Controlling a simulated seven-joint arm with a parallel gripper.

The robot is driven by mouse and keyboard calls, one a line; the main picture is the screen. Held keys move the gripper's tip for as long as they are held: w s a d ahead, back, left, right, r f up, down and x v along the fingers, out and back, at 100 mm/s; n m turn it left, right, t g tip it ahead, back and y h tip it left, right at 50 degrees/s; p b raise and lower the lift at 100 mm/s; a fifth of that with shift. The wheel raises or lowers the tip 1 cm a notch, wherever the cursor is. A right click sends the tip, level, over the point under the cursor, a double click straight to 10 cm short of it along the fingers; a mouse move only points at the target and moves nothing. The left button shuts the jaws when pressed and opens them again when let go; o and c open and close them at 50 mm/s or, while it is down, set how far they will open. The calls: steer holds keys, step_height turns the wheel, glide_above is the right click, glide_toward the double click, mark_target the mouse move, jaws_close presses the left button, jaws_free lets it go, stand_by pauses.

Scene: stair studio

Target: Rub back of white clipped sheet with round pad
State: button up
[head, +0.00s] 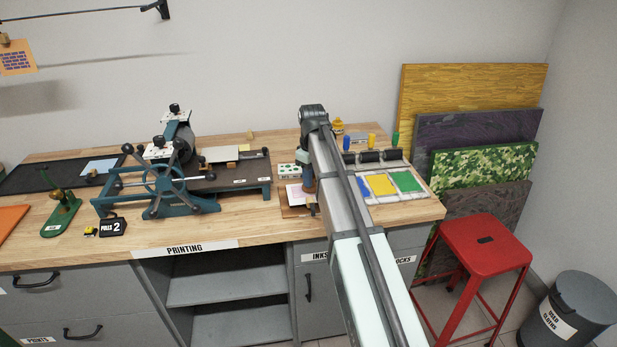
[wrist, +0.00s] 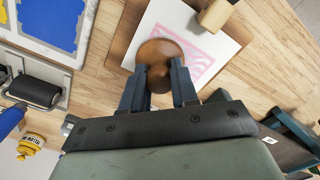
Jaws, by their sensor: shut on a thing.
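The white sheet (wrist: 212,40) lies on a brown board (wrist: 127,32) in the wrist view, with a pink pattern showing on it. A wooden clip (wrist: 216,14) sits at its upper edge. My gripper (wrist: 159,75) is shut on a round brown pad (wrist: 160,50), which is over the sheet's lower left part. I cannot tell whether the pad touches the sheet. In the head view, my gripper (head: 309,187) is low over the table, and the sheet (head: 294,195) shows beside it, partly hidden by my arm.
An ink slab (head: 420,194) with blue, yellow and green patches lies right of my arm, with rollers (head: 370,157) behind it. A printing press (head: 168,180) stands left. A red stool (head: 486,243) is at the table's right end. Bare wood (head: 250,218) lies in front of the press.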

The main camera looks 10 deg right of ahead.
steer(key=shift+d, duration=0.55)
steer(key=shift+a, duration=0.1)
steer(key=shift+a, duration=0.95)
steer(key=shift+a, duration=1.05)
steer(key=shift+a, duration=0.1)
steer(key=shift+a+f, duration=0.1)
steer(key=shift+a, duration=0.75)
